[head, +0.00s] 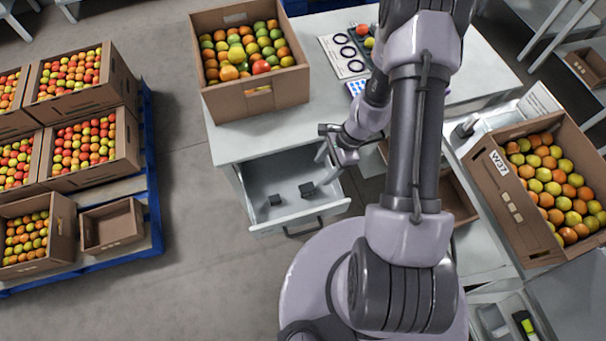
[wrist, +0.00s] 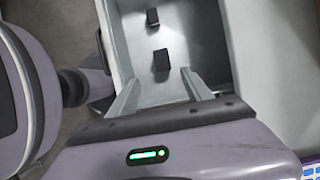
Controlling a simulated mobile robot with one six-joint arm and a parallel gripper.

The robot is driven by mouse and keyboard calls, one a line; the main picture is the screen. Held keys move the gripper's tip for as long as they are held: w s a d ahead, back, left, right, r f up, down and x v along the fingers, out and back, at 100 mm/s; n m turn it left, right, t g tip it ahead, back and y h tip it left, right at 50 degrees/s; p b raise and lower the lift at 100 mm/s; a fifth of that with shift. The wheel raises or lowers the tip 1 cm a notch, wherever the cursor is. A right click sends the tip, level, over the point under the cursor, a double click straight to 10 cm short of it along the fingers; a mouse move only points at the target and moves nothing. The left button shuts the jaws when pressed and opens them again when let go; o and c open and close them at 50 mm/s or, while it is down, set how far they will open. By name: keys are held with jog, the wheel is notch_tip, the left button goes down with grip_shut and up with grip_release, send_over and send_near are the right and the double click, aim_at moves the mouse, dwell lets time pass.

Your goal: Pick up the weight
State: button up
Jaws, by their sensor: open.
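Two small dark blocks, which look like weights, lie apart on the floor of an open drawer (head: 256,178). The larger weight (head: 307,189) is nearer my gripper, and the smaller weight (head: 275,200) lies to its left. In the wrist view the larger weight (wrist: 161,62) is just beyond the gap between the fingertips, and the smaller weight (wrist: 152,17) is farther off. My gripper (head: 329,163) is above the right side of the drawer, open and empty. Both fingers also show in the wrist view (wrist: 159,78).
The drawer walls stand around the weights. A tomato box (head: 257,101) sits on the white bench (head: 225,143) above the drawer. Another tomato box (head: 522,220) is at right. Stacked boxes stand on a blue pallet (head: 152,175) at left. The floor between is clear.

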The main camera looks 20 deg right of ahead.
jog(key=b, duration=0.3)
send_near(307, 187)
jog(key=x, duration=0.5)
jog(key=shift+s, duration=0.4)
jog(key=b+x, duration=0.2)
jog(key=x, duration=0.1)
jog(key=b+x, duration=0.1)
jog(key=x, duration=0.1)
jog(key=shift+w+f, duration=0.2)
jog(key=shift+w, duration=0.15)
jog(key=shift+r, duration=0.1)
jog(key=shift+c, duration=0.5)
grip_shut()
